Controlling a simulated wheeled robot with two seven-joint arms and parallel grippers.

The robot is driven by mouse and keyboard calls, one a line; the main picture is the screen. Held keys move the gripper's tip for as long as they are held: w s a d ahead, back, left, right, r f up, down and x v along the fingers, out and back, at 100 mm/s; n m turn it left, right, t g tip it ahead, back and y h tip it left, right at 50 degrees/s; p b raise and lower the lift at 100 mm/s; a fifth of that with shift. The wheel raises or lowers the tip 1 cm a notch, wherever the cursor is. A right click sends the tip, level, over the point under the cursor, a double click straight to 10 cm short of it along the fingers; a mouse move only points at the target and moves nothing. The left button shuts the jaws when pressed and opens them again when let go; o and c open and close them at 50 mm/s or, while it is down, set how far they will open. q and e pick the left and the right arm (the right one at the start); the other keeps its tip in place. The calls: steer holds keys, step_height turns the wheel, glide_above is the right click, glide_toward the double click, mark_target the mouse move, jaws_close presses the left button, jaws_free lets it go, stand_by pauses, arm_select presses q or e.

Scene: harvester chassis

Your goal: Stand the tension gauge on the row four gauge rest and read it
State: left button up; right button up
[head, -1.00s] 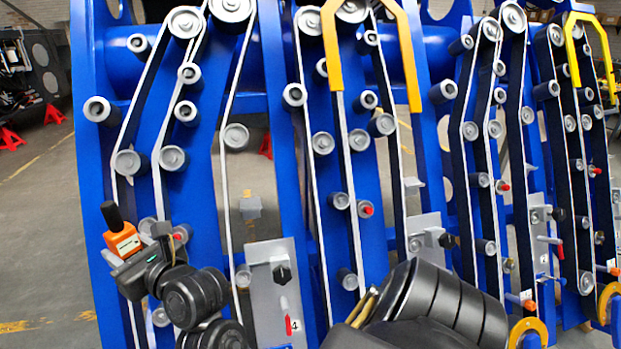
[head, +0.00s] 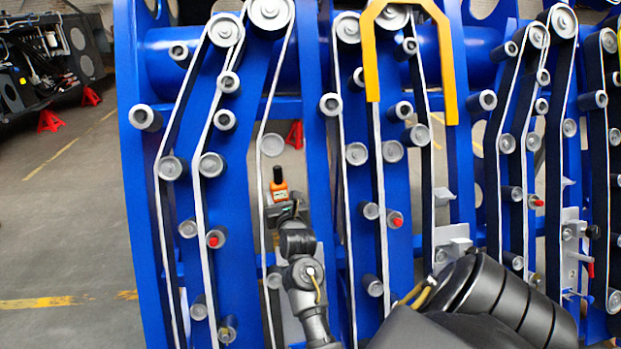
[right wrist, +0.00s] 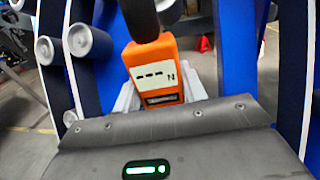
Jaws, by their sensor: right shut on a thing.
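The tension gauge (head: 280,190) is an orange box with a black top. In the right wrist view, the gauge (right wrist: 155,72) shows dashes and an N on its display. My right gripper (head: 283,209) is shut on its lower part and holds it roughly upright. It is in front of the gap by a white-edged belt. A grey plate (head: 291,328) stands low behind my right arm, mostly covered, and its number cannot be read now. The row four gauge rest cannot be made out; the gauge and gripper may cover it. My left gripper is not in view.
Blue frame uprights (head: 140,200) carry grey rollers and belts around the gauge. A yellow guard (head: 447,75) hangs at the upper right. Grey brackets (head: 453,246) and red-tipped pins (head: 396,222) stick out to the right. Open floor (head: 60,220) lies at the left.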

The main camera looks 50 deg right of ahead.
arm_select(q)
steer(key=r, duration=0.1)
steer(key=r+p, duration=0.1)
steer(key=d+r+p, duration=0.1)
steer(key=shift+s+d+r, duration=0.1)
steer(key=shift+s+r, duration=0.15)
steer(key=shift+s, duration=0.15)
arm_select(e)
steer(key=s+d+f+m+g+h, duration=0.1)
steer(key=s+d+f+h, duration=0.1)
steer(key=d, duration=0.7)
steer(key=shift+s+f+m+g, duration=0.3)
steer(key=shift+s+f+m, duration=0.1)
steer(key=shift+s+f, duration=0.6)
steer(key=shift+s+r, duration=0.1)
steer(key=shift+r, duration=0.05)
